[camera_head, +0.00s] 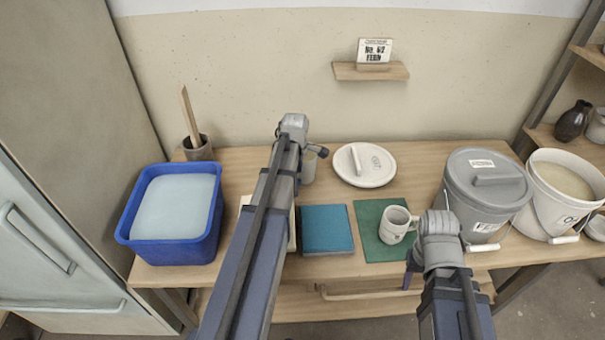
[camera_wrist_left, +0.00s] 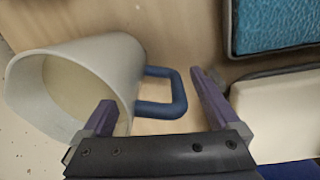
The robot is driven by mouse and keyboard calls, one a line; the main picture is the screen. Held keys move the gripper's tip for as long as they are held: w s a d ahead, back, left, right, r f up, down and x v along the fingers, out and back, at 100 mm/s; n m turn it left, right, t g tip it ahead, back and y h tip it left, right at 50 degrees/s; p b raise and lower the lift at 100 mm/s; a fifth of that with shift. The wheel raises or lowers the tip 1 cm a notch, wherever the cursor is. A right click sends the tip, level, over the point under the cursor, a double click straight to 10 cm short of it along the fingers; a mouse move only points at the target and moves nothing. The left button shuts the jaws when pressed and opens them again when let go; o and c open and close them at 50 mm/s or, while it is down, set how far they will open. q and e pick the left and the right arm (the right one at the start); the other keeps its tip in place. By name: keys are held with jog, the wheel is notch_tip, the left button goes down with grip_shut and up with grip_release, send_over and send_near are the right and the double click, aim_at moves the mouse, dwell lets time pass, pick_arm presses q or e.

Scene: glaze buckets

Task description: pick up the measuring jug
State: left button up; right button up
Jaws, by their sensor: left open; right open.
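The measuring jug (camera_wrist_left: 75,82) is pale, with a blue handle (camera_wrist_left: 178,92), and fills the left of the left wrist view. In the head view a small grey part of the jug (camera_head: 308,168) shows beside my left arm, which covers much of it. My left gripper (camera_wrist_left: 152,90) is open, and the handle appears between its two purple fingers. I cannot tell how far the fingers are from it in depth. In the head view the left fingers are hidden by the arm. My right gripper (camera_head: 409,271) is open and empty at the table's front edge, below the mug.
A teal tile (camera_head: 327,229) and a cream tile (camera_wrist_left: 285,112) lie near the left arm. A blue tub (camera_head: 170,252), a round white lid (camera_head: 350,178), a grey lidded bucket (camera_head: 475,205) and an open white bucket (camera_head: 545,207) stand around.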

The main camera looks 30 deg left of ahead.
pick_arm(q)
jog(key=shift+r, duration=0.1)
jog(key=shift+c, duration=0.3)
grip_shut()
dwell(0.4)
